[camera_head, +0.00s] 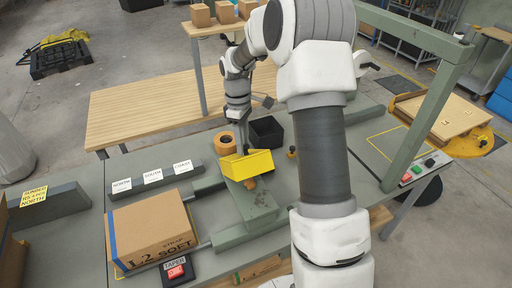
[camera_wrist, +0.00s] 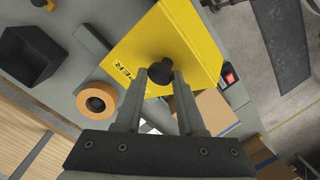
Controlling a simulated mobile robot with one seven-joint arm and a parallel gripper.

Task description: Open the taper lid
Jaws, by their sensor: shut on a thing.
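The taper lid (camera_head: 250,163) is a yellow cover on the green taper machine (camera_head: 250,204), near the middle of the bench. In the wrist view the lid (camera_wrist: 195,42) fills the upper middle, with partly hidden dark lettering. A round black knob (camera_wrist: 161,73) stands on its face. My gripper (camera_wrist: 160,80) has its two fingers closed on the knob. In the head view my gripper (camera_head: 239,150) reaches down to the lid from behind, and the knob is hidden. The lid looks tilted, but I cannot tell how far it is open.
An orange tape roll (camera_head: 224,143) and a black bin (camera_head: 266,132) stand just behind the lid. A green frame post (camera_head: 425,125) rises at right. The wooden table (camera_head: 140,110) behind is mostly clear.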

